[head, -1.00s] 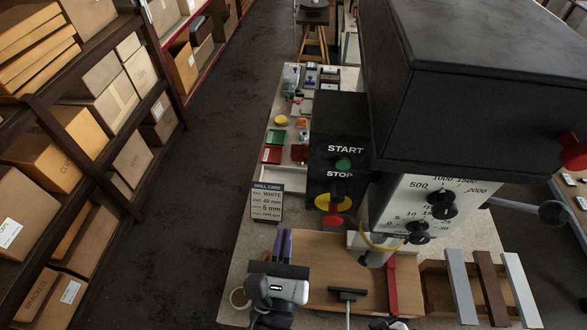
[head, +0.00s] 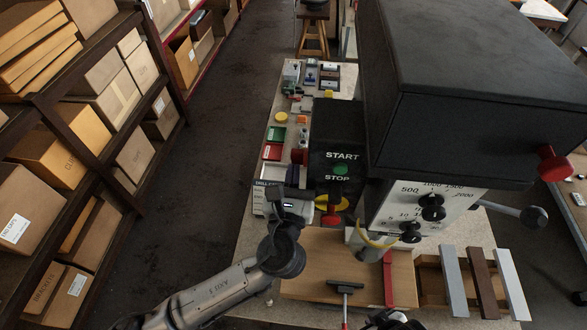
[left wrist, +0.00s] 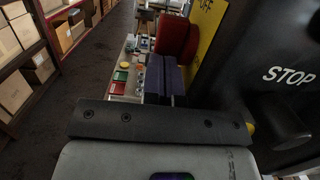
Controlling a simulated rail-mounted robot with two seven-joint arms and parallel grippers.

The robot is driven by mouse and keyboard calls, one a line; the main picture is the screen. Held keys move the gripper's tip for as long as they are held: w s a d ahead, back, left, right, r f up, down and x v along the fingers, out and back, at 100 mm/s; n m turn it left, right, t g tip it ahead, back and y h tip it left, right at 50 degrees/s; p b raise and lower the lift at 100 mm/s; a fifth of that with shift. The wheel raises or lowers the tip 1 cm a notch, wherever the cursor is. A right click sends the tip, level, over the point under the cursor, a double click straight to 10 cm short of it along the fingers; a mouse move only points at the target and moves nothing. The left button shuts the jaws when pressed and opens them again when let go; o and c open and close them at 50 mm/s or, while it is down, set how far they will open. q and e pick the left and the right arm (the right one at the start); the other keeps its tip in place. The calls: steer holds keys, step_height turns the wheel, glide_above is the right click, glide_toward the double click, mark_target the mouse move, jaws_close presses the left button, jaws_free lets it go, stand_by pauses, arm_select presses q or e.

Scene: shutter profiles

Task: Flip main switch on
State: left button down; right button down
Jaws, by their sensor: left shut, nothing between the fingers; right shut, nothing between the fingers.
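The main switch, a red knob (left wrist: 177,38) on a yellow plate (left wrist: 205,28) with lettering ending in "FF", shows in the left wrist view. In the head view the red knob (head: 299,156) sticks out from the left side of the black control box (head: 335,130). My left gripper (head: 291,172) is shut and empty, just in front of the knob. In the left wrist view its purple fingers (left wrist: 167,72) are just below the knob; I cannot tell whether they touch. My right gripper (head: 392,319) is only partly in view at the bottom edge, its fingers hardly visible.
The box front has a green START button (head: 340,169) and a red stop knob (head: 331,205) on yellow. The drill head (head: 470,90) overhangs to the right. A wooden board (head: 320,270), a brush-like tool (head: 345,284) and profile strips (head: 482,282) lie in front. Small parts fill the bench behind.

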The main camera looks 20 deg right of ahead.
arm_select(q)
steer(key=shift+w, duration=0.15)
steer(key=shift+w+d+f+p, duration=0.1)
steer(key=shift+f+p, duration=0.1)
steer(key=shift+p, duration=0.1)
stand_by(0.3)
steer(key=f+b+v, duration=0.1)
steer(key=v, duration=1.3)
steer(key=shift+f+b, duration=0.3)
steer(key=shift+b, duration=0.05)
